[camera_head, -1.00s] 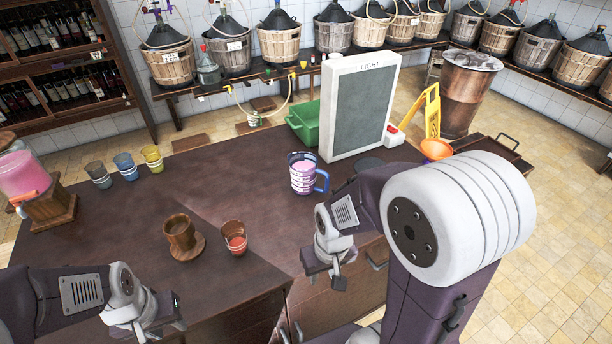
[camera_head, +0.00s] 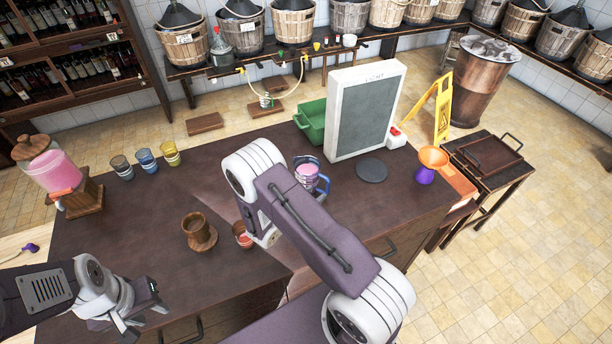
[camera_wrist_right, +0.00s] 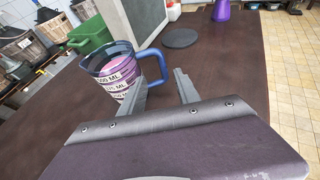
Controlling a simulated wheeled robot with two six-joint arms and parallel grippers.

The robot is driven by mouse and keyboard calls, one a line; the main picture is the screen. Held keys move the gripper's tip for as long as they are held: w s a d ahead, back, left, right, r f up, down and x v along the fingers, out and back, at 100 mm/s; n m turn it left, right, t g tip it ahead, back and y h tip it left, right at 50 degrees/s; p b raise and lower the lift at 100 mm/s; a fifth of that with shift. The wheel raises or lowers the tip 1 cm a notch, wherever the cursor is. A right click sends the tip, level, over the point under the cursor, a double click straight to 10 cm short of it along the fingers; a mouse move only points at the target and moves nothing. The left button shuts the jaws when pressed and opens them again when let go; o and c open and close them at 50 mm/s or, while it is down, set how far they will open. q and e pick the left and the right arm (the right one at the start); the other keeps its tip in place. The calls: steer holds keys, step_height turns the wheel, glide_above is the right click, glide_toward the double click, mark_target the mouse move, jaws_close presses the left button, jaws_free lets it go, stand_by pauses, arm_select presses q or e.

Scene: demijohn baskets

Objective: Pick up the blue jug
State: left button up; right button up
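The blue jug (camera_head: 306,174) stands on the dark table, just in front of the upright light panel. It has a blue rim and handle, white measure bands and pink contents. In the right wrist view the jug (camera_wrist_right: 113,75) is left of centre, with its handle (camera_wrist_right: 156,62) pointing right. In the head view my right arm hides that gripper and part of the jug. My left gripper (camera_head: 143,318) is open and empty at the table's front left.
The light panel (camera_head: 366,112) and green crate (camera_head: 311,122) stand behind the jug. A reddish cup (camera_head: 242,236) and a wooden mug (camera_head: 197,232) are left of my right arm.

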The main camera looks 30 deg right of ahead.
mark_target(327, 187)
steer(key=x, duration=0.3)
steer(key=shift+w+d+f+p, duration=0.1)
steer(key=shift+d+p, duration=0.15)
steer(key=shift+p, duration=0.15)
steer(key=d+p, duration=0.2)
steer(key=shift+w+d+f, duration=0.15)
steer(key=shift+w+d, duration=0.05)
steer(key=shift+d, duration=0.15)
steer(key=shift+f+x, duration=0.2)
steer(key=shift+x, duration=0.95)
steer(key=shift+w+f, duration=0.1)
steer(key=shift+f, duration=0.05)
steer(key=shift+a, duration=0.15)
jaws_close()
